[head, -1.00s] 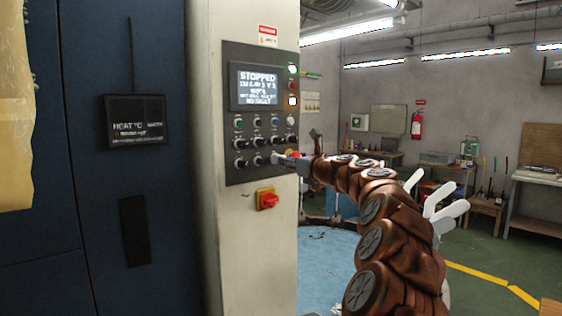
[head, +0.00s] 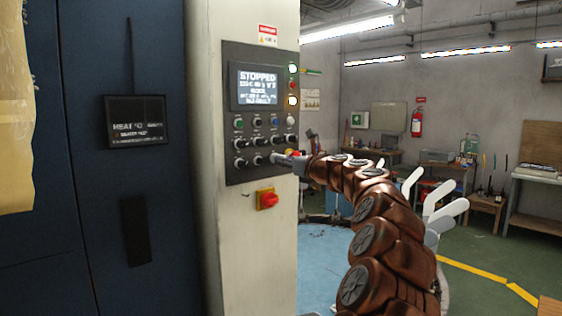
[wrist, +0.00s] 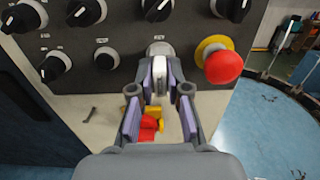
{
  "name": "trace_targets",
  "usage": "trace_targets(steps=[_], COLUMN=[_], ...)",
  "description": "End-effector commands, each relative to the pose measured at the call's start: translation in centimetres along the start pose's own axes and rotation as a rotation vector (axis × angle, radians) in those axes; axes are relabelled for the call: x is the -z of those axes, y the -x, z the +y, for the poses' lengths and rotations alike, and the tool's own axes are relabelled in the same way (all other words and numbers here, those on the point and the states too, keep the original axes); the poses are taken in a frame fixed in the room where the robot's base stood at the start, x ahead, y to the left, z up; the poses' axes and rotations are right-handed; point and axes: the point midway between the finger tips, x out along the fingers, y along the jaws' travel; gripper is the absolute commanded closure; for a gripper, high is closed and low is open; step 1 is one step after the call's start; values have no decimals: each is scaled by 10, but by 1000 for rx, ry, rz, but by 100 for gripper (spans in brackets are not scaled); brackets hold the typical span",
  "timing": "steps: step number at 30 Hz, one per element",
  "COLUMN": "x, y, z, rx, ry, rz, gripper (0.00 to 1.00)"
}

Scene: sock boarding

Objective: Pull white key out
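The white key (wrist: 162,50) sits in the lock on the lower row of the dark control panel (head: 234,118), just left of the red mushroom button (wrist: 222,66) on its yellow base. My gripper (wrist: 167,75) is at the key in the wrist view, with one purple pad on each side. The fingers look closed on the key, with no clear gap showing. In the head view my gripper (head: 284,159) reaches the panel's lower right corner from the right. The key is mostly hidden there behind the fingers.
Several black knobs (wrist: 107,57) lie left of the key. A red and yellow rotary switch (head: 267,199) sits below the panel on the cream cabinet. The panel screen (head: 257,87) reads STOPPED. Open floor (head: 510,262) lies to the right.

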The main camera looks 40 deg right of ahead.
Motion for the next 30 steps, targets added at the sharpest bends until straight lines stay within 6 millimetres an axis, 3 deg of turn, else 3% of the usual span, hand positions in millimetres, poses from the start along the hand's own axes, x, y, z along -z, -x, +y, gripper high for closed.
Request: trace_targets(steps=[27,30], x=[0,0], y=[3,3], z=[0,0], rx=[0,0], ry=[1,0], rz=[0,0], gripper=[84,93])
